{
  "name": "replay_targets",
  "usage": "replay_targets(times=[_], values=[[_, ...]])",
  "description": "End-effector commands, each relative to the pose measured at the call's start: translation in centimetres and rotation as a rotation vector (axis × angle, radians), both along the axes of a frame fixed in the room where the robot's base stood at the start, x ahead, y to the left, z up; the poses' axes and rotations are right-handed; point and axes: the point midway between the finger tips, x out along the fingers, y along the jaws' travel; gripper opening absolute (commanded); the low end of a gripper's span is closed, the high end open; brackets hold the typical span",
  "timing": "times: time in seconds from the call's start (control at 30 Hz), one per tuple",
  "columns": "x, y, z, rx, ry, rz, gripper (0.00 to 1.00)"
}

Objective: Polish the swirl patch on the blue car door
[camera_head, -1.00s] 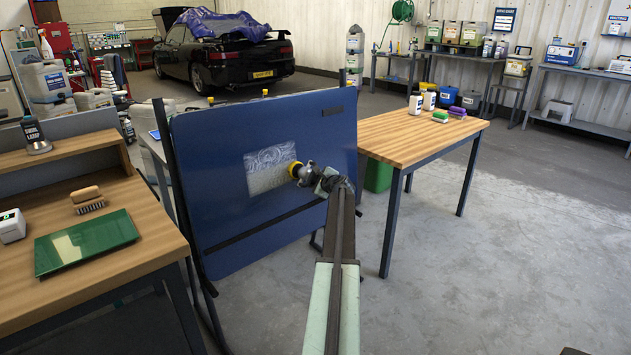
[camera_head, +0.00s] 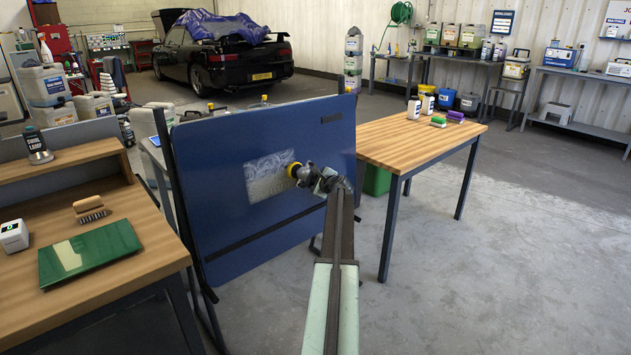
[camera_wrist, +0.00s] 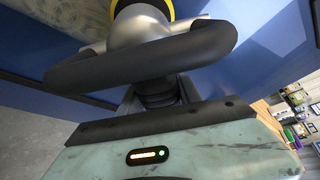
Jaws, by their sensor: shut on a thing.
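The blue car door (camera_head: 225,225) is held upright on a dark stand in front of me. A pale grey swirl patch (camera_head: 264,184) with curved marks is at its middle. My gripper (camera_head: 326,184) is shut on a grey polisher (camera_head: 309,174) with a yellow pad (camera_head: 295,170). The pad is at the right edge of the patch; I cannot tell if it touches the door. In the wrist view the polisher (camera_wrist: 140,28) and its black handle (camera_wrist: 140,62) fill the upper middle, and its pad edge is yellow. The fingertips are hidden there.
A wooden bench (camera_head: 70,310) at left bears a green panel (camera_head: 90,252), a brush (camera_head: 90,208) and a white box (camera_head: 13,236). A wooden table (camera_head: 430,143) at right holds bottles and coloured blocks. Open concrete floor lies at the right. A black car (camera_head: 225,55) stands behind.

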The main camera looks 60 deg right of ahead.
Motion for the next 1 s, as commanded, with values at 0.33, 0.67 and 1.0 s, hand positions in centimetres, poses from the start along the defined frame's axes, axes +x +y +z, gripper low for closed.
replay_targets(times=[0.33, 0.67, 1.0], values=[[0.3, -0.1, 1.9, 0.000, -0.002, -0.001, 0.00], [0.4, -0.1, 2.3, 0.001, -0.002, 0.000, 0.00], [0.5, -0.1, 3.9, 0.001, -0.002, 0.000, 0.00]])
